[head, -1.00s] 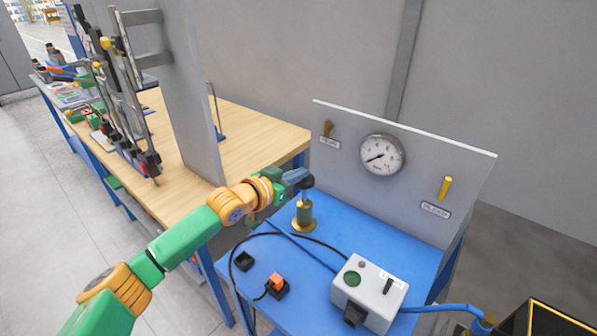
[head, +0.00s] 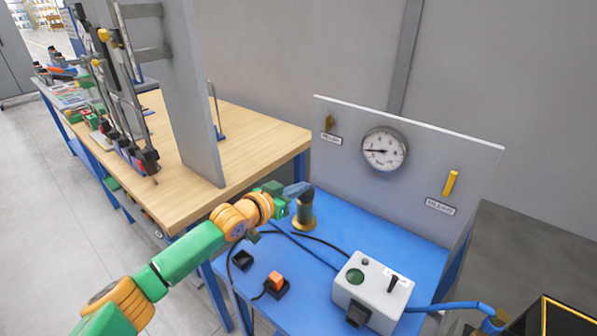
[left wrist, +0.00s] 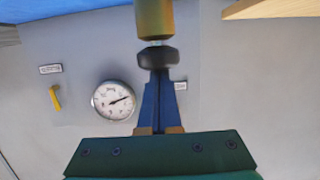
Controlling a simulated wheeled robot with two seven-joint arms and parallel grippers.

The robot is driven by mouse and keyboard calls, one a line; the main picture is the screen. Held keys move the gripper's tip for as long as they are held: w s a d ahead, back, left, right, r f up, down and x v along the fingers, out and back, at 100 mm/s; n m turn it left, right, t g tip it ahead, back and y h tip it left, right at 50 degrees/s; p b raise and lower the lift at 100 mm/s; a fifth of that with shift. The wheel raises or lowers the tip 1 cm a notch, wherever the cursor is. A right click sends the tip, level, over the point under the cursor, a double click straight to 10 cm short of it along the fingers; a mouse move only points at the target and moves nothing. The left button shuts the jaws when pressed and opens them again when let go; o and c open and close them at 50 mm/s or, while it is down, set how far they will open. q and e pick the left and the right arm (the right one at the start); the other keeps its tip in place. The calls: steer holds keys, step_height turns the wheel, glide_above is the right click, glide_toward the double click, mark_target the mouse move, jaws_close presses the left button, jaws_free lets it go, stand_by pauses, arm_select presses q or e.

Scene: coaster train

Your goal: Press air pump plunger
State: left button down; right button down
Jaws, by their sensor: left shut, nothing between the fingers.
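The air pump is a brass cylinder (head: 305,212) standing upright on the blue table. Its dark plunger knob (left wrist: 157,57) shows in the left wrist view, close to the brass body (left wrist: 155,18) with only a short pale gap of rod between. My left gripper (head: 298,190) is shut and empty at the top of the pump. Its blue fingertips (left wrist: 157,75) meet the knob in the left wrist view and appear to touch it. In the head view the gripper mostly hides the knob. My right gripper is not in view.
A grey panel (head: 450,150) behind the pump carries a round gauge (head: 384,150) and a yellow lever (head: 450,183). A white control box (head: 371,292), an orange button (head: 277,281) and black cables lie in front. A wooden bench (head: 255,140) stands at left.

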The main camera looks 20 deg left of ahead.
arm_select(q)
step_height(320, 180, up, 5)
steer(key=p, duration=0.5)
steer(key=shift+f, duration=0.2)
steer(key=b+v, duration=0.2)
steer(key=v, duration=0.7)
steer(key=shift+s+a+f+b, duration=0.15)
steer(key=shift+s+f+b, duration=0.05)
steer(key=shift+s+b, duration=0.25)
